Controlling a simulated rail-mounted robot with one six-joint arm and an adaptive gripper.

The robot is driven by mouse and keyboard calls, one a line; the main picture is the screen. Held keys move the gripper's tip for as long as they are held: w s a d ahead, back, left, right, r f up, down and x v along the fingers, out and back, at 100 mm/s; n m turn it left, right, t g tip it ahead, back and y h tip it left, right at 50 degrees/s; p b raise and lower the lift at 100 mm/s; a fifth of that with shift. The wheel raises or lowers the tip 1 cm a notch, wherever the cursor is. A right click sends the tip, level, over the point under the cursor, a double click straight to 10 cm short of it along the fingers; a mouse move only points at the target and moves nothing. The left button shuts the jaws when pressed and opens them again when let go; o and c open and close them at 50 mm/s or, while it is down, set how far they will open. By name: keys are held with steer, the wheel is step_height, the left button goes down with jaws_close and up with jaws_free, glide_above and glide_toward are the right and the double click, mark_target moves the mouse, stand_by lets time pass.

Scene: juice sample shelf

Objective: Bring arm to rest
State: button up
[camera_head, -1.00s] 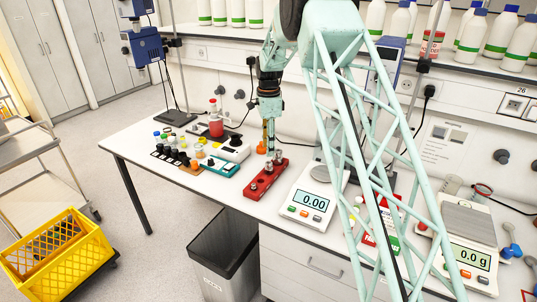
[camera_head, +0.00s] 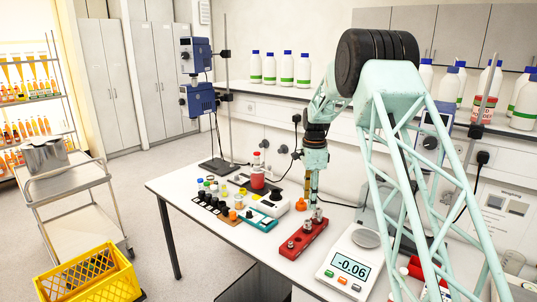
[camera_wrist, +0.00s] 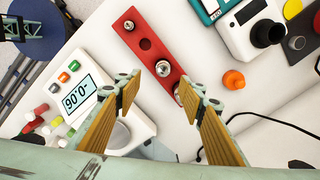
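My gripper (camera_head: 314,202) hangs pointing down over the far end of a red weight block (camera_head: 303,240) on the white bench. In the wrist view, my gripper (camera_wrist: 163,95) is open, its two tan-padded fingers spread wide apart. The red weight block (camera_wrist: 143,42) lies below and beyond the fingertips, with metal knobbed weights in it. One metal weight (camera_wrist: 186,93) shows in the gap between the fingers. I cannot tell its exact distance from them, but nothing looks gripped. My arm reaches down from the upper right of the head view.
A balance (camera_head: 347,262) reading -0.06 stands right of the red block. A yellow crate (camera_head: 92,278) and a metal cart (camera_head: 75,185) are on the floor at left.

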steer(key=s+r+n+t+b, duration=0.15)
steer(key=s+r+n, duration=0.25)
steer(key=s+r, duration=0.95)
steer(key=s+r+n+t+b, duration=0.1)
steer(key=s+r+n+b, duration=0.3)
steer(key=s+r, duration=0.95)
steer(key=s+f+n, duration=0.2)
steer(key=s+n, duration=0.3)
steer(key=s, duration=1.6)
steer(key=s+f+n+b, duration=0.1)
steer(key=s+f+n, duration=0.1)
steer(key=s, duration=0.8)
steer(key=s+f+n+t+b, duration=0.1)
steer(key=s+f, duration=0.3)
steer(key=s, duration=0.6)
steer(key=shift+s+f+n+b, duration=0.25)
steer(key=shift+n+b, duration=0.2)
steer(key=shift+n, duration=0.35)
